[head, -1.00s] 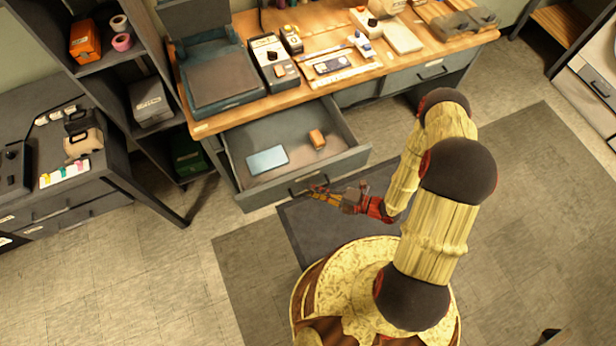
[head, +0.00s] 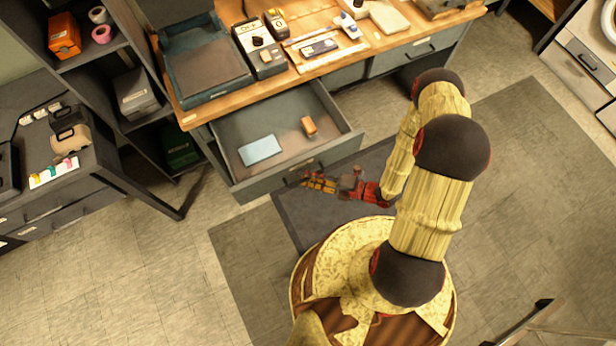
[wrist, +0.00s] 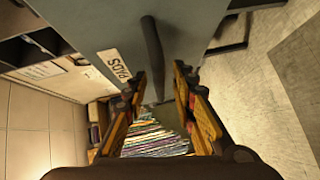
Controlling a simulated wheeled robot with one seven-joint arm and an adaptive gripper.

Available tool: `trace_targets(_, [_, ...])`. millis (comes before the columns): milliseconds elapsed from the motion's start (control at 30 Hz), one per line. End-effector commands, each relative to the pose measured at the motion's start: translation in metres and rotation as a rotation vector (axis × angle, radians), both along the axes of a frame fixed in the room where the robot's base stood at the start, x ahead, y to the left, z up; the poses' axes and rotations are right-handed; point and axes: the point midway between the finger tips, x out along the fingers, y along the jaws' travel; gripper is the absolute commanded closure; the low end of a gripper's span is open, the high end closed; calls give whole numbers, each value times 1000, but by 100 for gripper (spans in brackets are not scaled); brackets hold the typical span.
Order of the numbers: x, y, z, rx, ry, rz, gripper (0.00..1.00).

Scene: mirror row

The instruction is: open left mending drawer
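The left mending drawer (head: 225,152) under the wooden bench is pulled well out, its inside showing. A light blue flat item (head: 260,150) and a small orange block (head: 309,126) lie in it. My gripper (head: 306,181) is at the outer side of the drawer front. In the wrist view, the grey front (wrist: 100,28) has a label reading "PADS" (wrist: 114,63) and a dark bar handle (wrist: 152,50). The two fingers of my gripper (wrist: 160,98) are apart on either side of the handle's near end, with gaps visible. No grip shows.
The wooden bench top (head: 345,72) carries a blue-grey tray (head: 205,65) and several small devices. Another closed drawer (head: 418,52) is to the right. A dark cabinet (head: 75,205) stands at left. Floor (head: 130,285) is clear at lower left.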

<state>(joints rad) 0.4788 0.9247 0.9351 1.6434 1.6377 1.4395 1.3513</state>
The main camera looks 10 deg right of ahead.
Motion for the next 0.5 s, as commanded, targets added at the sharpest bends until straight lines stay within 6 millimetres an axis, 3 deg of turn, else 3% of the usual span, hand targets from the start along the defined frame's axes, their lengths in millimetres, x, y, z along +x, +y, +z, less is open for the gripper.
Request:
trace_targets(267, [-1, -2, 0, 0, 0, 0, 73])
trace_targets(500, [-10, -21, 3, 1, 0, -4, 73])
